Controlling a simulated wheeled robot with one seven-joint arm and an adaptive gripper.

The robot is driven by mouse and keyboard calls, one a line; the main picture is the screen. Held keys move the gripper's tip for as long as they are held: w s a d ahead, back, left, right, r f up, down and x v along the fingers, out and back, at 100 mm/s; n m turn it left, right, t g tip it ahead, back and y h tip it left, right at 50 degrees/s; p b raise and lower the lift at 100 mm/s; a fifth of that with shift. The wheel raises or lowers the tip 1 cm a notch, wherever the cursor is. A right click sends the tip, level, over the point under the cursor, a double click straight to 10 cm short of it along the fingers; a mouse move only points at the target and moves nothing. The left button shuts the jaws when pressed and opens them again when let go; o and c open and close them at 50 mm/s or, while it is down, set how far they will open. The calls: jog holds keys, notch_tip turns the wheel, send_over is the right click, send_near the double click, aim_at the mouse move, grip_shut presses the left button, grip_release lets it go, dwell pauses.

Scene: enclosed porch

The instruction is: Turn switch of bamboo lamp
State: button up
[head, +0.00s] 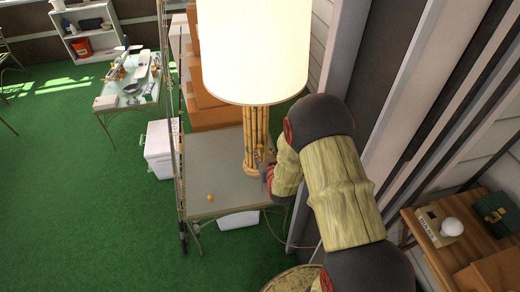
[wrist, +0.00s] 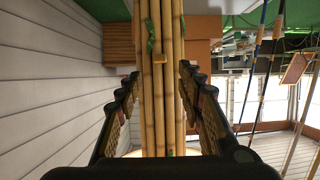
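The bamboo lamp (head: 256,130) stands upright on a small grey-green table, and its large white shade (head: 253,50) glows brightly. In the wrist view its bundled bamboo stem (wrist: 160,110) runs up the middle, with green bands on it. A small tan block (wrist: 160,58) on the stem may be the switch; I cannot be sure. My gripper (wrist: 159,76) is open, with its dark, tan-padded fingers on either side of the stem. A gap shows left of the stem; contact on the right is unclear. In the head view my gripper (head: 266,170) is partly hidden beside the lamp's base.
A wall is close on the right. A wooden table (head: 455,250) is at lower right. Green floor is clear left.

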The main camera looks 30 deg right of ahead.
aim_at(261, 147)
jog(key=b+x, duration=0.2)
jog(key=x, duration=0.4)
jog(key=shift+f, duration=0.2)
jog(key=shift+w+d, duration=0.1)
jog(key=shift+w, duration=0.35)
jog(key=shift+c, duration=0.6)
jog(key=c, duration=0.8)
grip_shut()
